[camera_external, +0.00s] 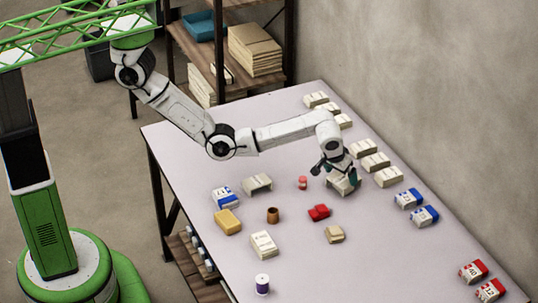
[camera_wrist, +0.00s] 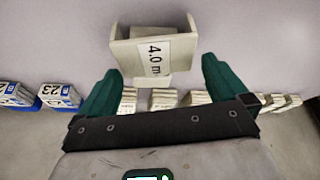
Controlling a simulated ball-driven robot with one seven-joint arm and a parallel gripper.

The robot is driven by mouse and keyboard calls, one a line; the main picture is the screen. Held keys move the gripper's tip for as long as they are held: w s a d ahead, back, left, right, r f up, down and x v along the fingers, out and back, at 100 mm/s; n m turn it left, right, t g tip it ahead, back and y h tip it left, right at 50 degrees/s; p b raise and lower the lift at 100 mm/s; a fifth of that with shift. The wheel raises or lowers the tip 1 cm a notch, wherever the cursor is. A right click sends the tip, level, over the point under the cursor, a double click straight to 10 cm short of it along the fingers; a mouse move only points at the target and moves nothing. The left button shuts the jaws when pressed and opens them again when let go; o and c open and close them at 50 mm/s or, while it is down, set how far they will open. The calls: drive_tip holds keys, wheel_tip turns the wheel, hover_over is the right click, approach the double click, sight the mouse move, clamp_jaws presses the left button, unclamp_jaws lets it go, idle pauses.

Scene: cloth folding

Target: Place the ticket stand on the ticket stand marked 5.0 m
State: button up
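A cream ticket stand (camera_wrist: 128,50) with a white label reading "4.0 m" sits just beyond my fingertips in the wrist view. It also shows under my gripper in the external view (camera_external: 344,186), at or just above the table. My gripper (camera_wrist: 160,68) has its two dark green fingers apart, one at each lower side of this stand. Whether they press on it cannot be told. In the external view my gripper (camera_external: 337,168) points down over the table. No label reading "5.0 m" is legible in either view.
Several cream blocks (camera_external: 376,162) line the table's wall side, with blue-and-white (camera_external: 409,199) and red-and-white ones (camera_external: 473,271) nearer. A cream stand (camera_external: 258,184), red block (camera_external: 318,212), pink item (camera_external: 302,183), brown cup (camera_external: 273,215) and yellow block (camera_external: 228,221) stand around the table (camera_external: 195,160).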

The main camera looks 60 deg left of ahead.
drive_tip(key=p+v, duration=0.1)
drive_tip(key=v, duration=1.1)
drive_tip(key=shift+r, duration=0.15)
